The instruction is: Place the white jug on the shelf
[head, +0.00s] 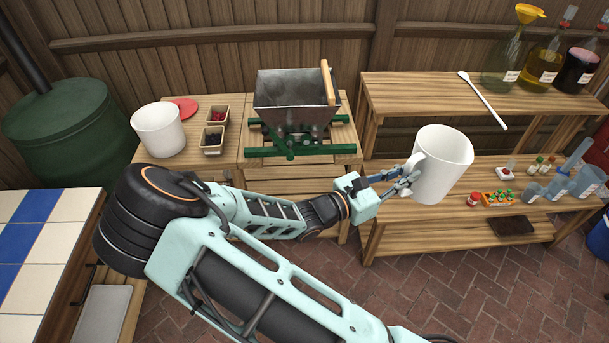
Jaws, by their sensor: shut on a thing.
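The white jug (446,166) is in the head view right of centre, upright, with its handle turned left toward my gripper. My gripper (412,180) is shut on the jug at its handle side. The wooden shelf unit (405,95) stands behind and around the jug, with an upper board, a middle board (385,208) and a low board. The jug appears in front of the middle board; I cannot tell whether its base touches it.
The upper board holds a white paddle (482,100), a yellow funnel (529,13) and glass bottles (542,68) at right. A green-framed crusher (292,110) and white bucket (160,130) stand left.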

